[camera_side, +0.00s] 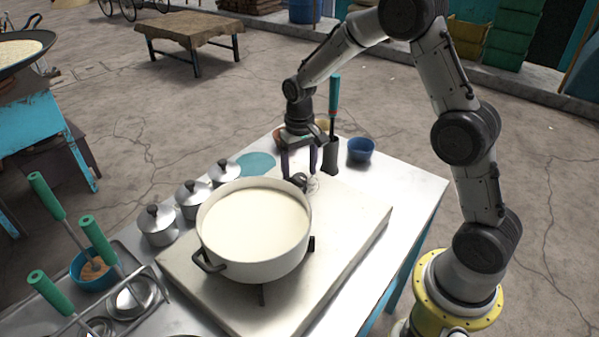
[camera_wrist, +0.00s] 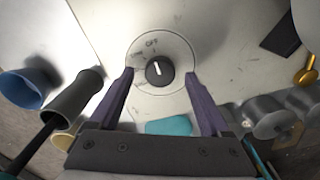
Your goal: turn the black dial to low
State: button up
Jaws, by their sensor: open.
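The black dial (camera_wrist: 159,70) shows in the wrist view, on a round pale plate with "OFF" printed near its top. The white line on the dial points up, slightly left, close to the OFF mark. Other marks left of the dial are too small to read. My gripper (camera_wrist: 163,80) is open, with its two purple fingers on either side of the dial and apart from it. In the side view my gripper (camera_side: 302,174) is low behind the pot, pointing down at the stove top. The dial is hard to make out there.
A large pot of milk (camera_side: 254,230) stands on the pale stove (camera_side: 345,235), close to my gripper. Lidded metal jars (camera_side: 190,195) line the left side.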

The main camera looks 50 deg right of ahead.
jog(key=shift+f, duration=0.5)
grip_shut()
jog(key=n, duration=0.4)
jog(key=shift+n, duration=1.9)
